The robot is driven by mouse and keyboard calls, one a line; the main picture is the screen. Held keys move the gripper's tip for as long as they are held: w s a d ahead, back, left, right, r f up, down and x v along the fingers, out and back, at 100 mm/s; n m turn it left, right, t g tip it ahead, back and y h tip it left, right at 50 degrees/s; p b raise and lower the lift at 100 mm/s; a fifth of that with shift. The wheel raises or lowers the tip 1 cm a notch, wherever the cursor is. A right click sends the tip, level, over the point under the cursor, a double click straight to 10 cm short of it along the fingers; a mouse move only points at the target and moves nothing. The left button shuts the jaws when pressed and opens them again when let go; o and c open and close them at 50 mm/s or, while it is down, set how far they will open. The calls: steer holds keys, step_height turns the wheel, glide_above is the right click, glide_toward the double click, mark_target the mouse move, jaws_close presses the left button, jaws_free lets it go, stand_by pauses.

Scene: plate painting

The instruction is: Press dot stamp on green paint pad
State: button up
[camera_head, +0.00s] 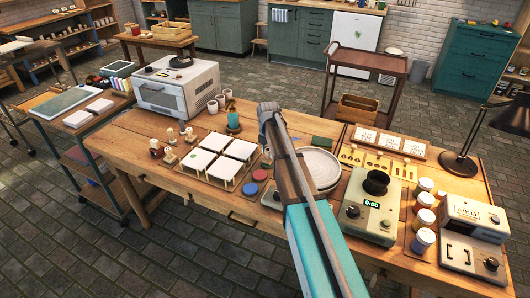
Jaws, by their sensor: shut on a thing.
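My gripper (269,112) is above the wooden workbench, seen from behind, at the end of my arm. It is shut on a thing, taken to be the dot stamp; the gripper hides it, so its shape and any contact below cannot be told. Several small stamps (170,136) stand left of the white square tiles (215,160).
Plates (322,167) lie right of my arm, with a device with a black knob (374,190) beyond. Several jars (424,218) line the right. A white oven (177,88) stands at the back left.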

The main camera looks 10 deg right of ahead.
steer(key=shift+r+p, duration=3.4)
steer(key=shift+r, duration=0.05)
